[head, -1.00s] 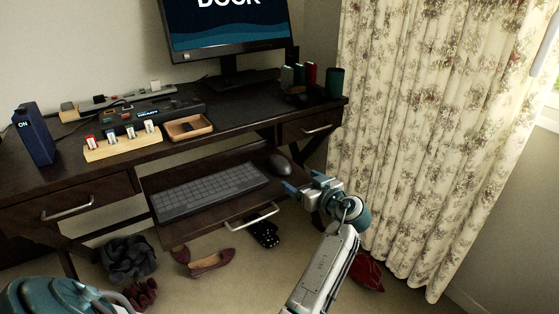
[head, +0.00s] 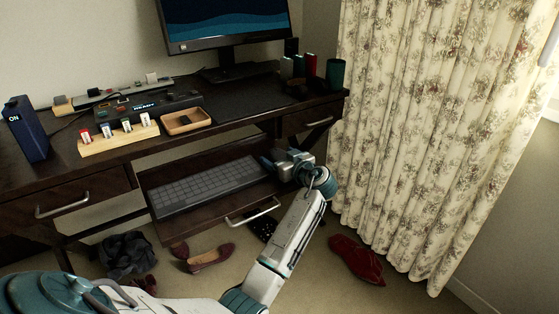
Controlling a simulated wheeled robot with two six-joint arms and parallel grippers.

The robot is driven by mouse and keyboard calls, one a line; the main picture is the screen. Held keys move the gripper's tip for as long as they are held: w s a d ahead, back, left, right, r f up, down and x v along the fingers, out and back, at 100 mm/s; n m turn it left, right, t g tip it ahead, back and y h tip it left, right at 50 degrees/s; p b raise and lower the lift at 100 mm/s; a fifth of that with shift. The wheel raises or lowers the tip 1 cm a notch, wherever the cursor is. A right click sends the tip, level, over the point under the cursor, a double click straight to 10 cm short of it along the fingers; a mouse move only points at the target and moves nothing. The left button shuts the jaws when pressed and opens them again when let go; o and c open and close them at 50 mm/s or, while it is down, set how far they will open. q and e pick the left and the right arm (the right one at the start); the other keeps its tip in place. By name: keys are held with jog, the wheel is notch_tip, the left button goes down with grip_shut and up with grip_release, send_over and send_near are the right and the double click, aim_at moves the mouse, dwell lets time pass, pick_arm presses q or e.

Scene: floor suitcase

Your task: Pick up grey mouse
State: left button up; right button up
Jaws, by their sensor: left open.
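My left gripper (head: 274,161) is open at the right end of the pulled-out keyboard tray (head: 205,217). Its fingers point down and away over the spot right of the keyboard (head: 208,185). The grey mouse is hidden behind the gripper, so I cannot tell whether it lies between the fingers or touches them. My right gripper is not in view.
The dark desk (head: 228,119) stands above the tray, close over the gripper. It bears a monitor (head: 225,25), a wooden tray (head: 186,121) and a wooden block with several USB sticks (head: 118,138). Shoes (head: 211,258) lie on the floor below. A curtain (head: 430,130) hangs at the right.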

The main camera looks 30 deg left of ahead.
pick_arm(q)
jog(key=shift+a, duration=0.1)
jog(key=c, duration=1.1)
jog(key=shift+r, duration=0.15)
